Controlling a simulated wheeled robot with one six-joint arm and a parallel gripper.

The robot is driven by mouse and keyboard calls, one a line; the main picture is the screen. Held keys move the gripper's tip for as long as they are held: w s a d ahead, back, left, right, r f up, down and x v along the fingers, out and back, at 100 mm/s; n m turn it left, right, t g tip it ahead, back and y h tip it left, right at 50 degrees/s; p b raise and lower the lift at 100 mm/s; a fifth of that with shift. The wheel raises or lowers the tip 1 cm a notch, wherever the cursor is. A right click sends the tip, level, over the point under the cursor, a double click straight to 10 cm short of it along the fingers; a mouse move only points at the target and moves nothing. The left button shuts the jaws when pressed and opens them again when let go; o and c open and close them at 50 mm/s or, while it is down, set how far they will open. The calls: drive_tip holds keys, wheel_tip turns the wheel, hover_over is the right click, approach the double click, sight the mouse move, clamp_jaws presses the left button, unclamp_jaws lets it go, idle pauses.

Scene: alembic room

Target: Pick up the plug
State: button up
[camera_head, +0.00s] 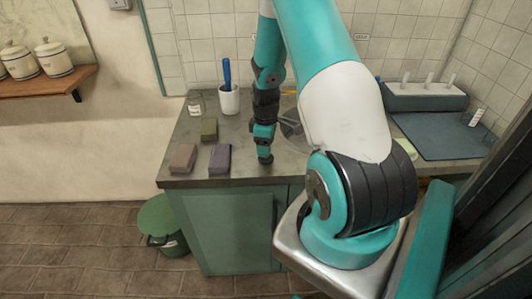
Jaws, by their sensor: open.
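I cannot make out a plug for certain in this view; it may be hidden behind my arm or my gripper. My gripper (265,160) points down at the front part of the grey countertop (240,178), just right of a purple block (220,158). It is open, and I see nothing held in it. Whether its tips touch the counter is unclear. A round sink-like shape (287,130) shows partly behind my arm, just right of the gripper.
A brown block (183,157) and an olive block (209,129) lie left. A white cup (229,100) holds a blue-handled tool (227,72). At right are a dark mat (445,136), a rack (425,97) and a pale yellow-green block (407,147). A green bin (160,222) stands on the floor.

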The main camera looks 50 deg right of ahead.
drive_tip(key=shift+f+p, duration=0.35)
drive_tip(key=shift+f, duration=1.3)
drive_tip(key=c, duration=1)
drive_tip(key=shift+r, duration=0.15)
